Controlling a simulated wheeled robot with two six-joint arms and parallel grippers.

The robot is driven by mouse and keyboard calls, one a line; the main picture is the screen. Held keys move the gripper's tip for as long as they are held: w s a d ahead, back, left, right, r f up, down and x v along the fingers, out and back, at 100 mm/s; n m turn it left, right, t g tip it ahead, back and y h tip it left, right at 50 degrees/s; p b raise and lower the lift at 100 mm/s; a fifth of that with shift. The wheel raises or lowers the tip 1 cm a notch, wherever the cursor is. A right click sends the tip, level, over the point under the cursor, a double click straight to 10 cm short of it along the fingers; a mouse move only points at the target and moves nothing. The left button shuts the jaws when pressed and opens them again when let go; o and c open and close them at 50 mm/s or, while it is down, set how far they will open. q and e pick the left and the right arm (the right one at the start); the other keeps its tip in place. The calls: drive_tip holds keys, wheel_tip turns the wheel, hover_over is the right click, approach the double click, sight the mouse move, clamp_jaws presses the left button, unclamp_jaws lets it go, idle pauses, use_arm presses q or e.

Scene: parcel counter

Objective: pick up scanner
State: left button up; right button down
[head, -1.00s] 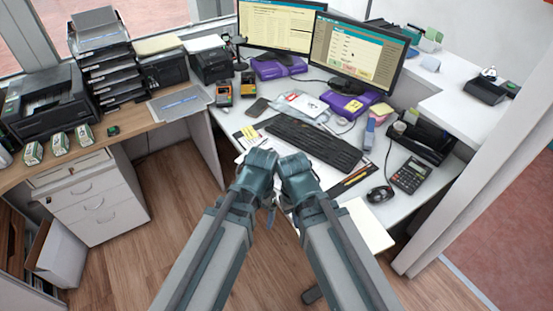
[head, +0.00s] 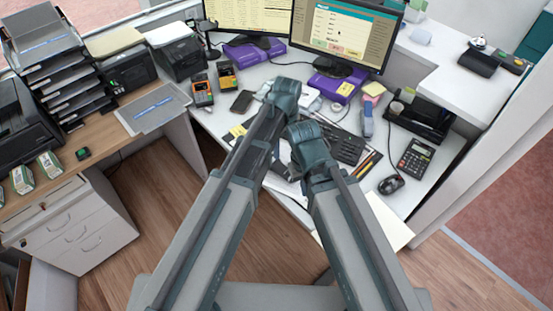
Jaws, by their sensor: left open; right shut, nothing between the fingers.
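Two small handheld devices stand side by side at the left of the white desk: an orange and black one (head: 203,92) and a yellow and black one (head: 227,76). I cannot tell for sure which is the scanner. My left gripper (head: 284,93) is over the middle of the desk, to the right of both devices and apart from them. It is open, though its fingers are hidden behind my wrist. My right gripper (head: 309,136) is lower and slightly to the right, over the keyboard area. It is shut and empty, its fingertips also hidden.
A dark phone (head: 242,101) lies between the devices and my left gripper. Two monitors (head: 338,35) stand behind, with purple boxes (head: 333,87) below. The keyboard (head: 347,147) is partly hidden by my arms. A calculator (head: 416,158) and mouse (head: 391,184) lie at right.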

use_arm(q)
drive_tip(key=b, duration=0.9)
hover_over(286, 171)
drive_tip(key=shift+w+a+f, duration=0.1)
drive_tip(key=shift+a+f, duration=0.05)
drive_tip(key=shift+f, duration=2.05)
drive_tip(key=shift+w+a+f, duration=0.1)
drive_tip(key=shift+a+f, duration=0.05)
drive_tip(key=shift+f, duration=2)
use_arm(e)
drive_tip(key=shift+f, duration=4.4)
use_arm(q)
drive_tip(key=f+b, duration=0.5)
drive_tip(key=shift+s+d+f, duration=0.15)
drive_tip(key=shift+d, duration=0.15)
use_arm(e)
wheel_tip(286, 171, down, 5)
drive_tip(key=shift+f, duration=0.1)
use_arm(q)
clamp_jaws()
